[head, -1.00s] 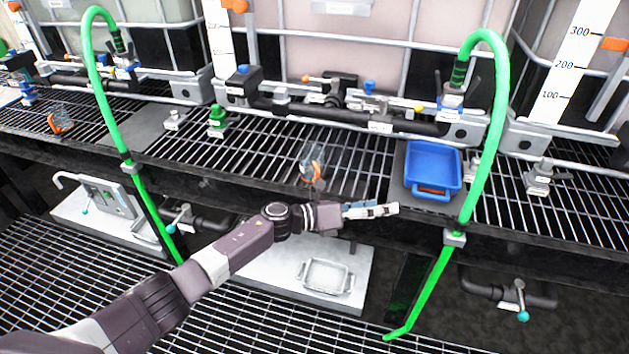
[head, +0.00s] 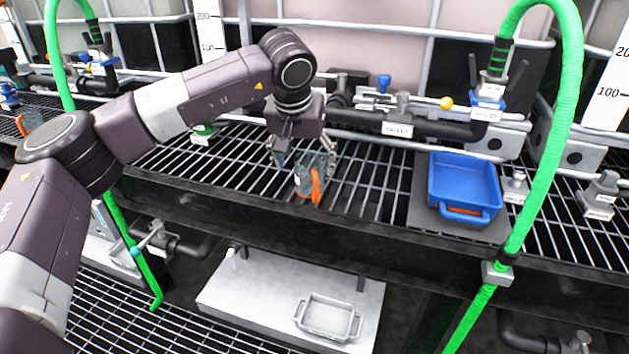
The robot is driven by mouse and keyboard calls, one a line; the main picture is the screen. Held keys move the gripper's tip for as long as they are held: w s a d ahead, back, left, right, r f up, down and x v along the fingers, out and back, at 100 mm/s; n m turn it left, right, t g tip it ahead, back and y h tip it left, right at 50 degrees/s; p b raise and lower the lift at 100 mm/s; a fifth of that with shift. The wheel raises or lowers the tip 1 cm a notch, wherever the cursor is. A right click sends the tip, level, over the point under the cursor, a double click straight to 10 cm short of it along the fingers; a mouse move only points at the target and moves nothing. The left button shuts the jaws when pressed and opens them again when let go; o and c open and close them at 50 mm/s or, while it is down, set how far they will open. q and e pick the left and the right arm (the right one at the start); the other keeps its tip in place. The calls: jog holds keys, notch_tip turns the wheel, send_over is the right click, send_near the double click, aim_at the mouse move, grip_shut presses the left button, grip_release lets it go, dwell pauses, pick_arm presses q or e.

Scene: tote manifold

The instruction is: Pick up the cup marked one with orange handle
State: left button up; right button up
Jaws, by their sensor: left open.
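A clear cup with an orange handle (head: 308,181) stands on the black grated shelf, its handle facing the front edge. Its marking is too small to read. My left gripper (head: 301,160) points down over the cup with its fingers apart, one on each side of it. I cannot tell whether the fingers touch the cup. Another orange-handled cup (head: 28,121) stands at the far left of the shelf. My right gripper is not in view.
A blue tray (head: 465,181) sits on a dark plate to the right of the cup. Green hoses (head: 569,110) arch over the shelf at both sides. Black piping with valves (head: 405,125) runs behind. A clear tray (head: 328,316) lies on a white board below.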

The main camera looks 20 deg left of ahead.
aim_at(309, 180)
pick_arm(q)
jog(key=x, duration=0.3)
jog(key=b+x, duration=0.1)
jog(key=x, duration=0.3)
jog(key=shift+s+d+f, duration=0.1)
jog(key=shift+d+f, duration=0.1)
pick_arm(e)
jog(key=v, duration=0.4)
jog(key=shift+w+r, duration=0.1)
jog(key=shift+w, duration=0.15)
pick_arm(q)
jog(key=shift+c, duration=0.5)
jog(key=c, duration=1.2)
jog(key=shift+o, duration=0.2)
jog(key=shift+r, duration=0.15)
